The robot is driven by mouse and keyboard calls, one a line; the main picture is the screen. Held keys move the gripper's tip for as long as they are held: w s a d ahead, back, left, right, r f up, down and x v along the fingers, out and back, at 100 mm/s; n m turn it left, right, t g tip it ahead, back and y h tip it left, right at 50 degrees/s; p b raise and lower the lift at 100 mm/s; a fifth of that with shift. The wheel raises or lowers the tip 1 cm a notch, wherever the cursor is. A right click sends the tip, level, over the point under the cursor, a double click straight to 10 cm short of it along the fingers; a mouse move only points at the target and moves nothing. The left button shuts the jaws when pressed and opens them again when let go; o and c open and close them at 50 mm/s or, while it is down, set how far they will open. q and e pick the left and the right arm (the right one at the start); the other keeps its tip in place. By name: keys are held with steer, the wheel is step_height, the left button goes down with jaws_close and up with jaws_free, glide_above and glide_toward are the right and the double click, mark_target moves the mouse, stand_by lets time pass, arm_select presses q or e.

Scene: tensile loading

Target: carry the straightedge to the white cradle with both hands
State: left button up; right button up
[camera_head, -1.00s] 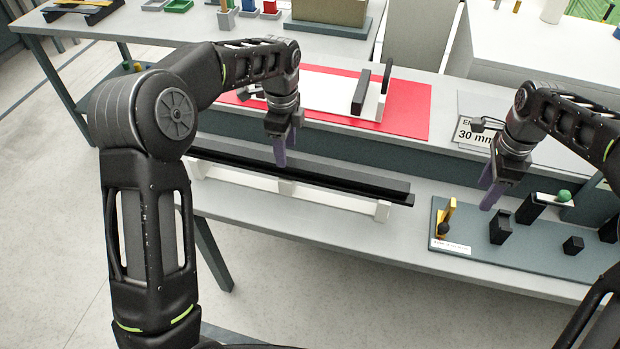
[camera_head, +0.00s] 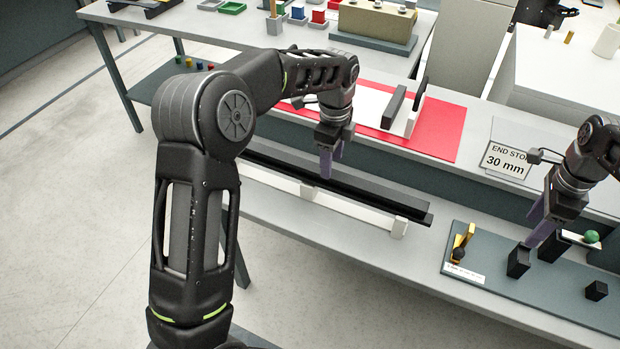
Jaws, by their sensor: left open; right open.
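The straightedge looks to be the long black bar (camera_head: 385,200), lying level along the near table. The bar's left end is partly hidden by my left arm. My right gripper (camera_head: 540,228) is open over the grey fixture board, to the right of the bar and apart from it.
The grey board (camera_head: 500,240) carries a yellow bracket (camera_head: 462,242), black blocks (camera_head: 518,262) and a green ball (camera_head: 591,237). Behind are a red mat (camera_head: 445,135) with a white slab and upright dark plates, and a "30 mm" end-stop sign (camera_head: 505,160).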

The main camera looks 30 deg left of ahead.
step_height(320, 180, up, 6)
steer(key=shift+r, duration=0.15)
stand_by(0.6)
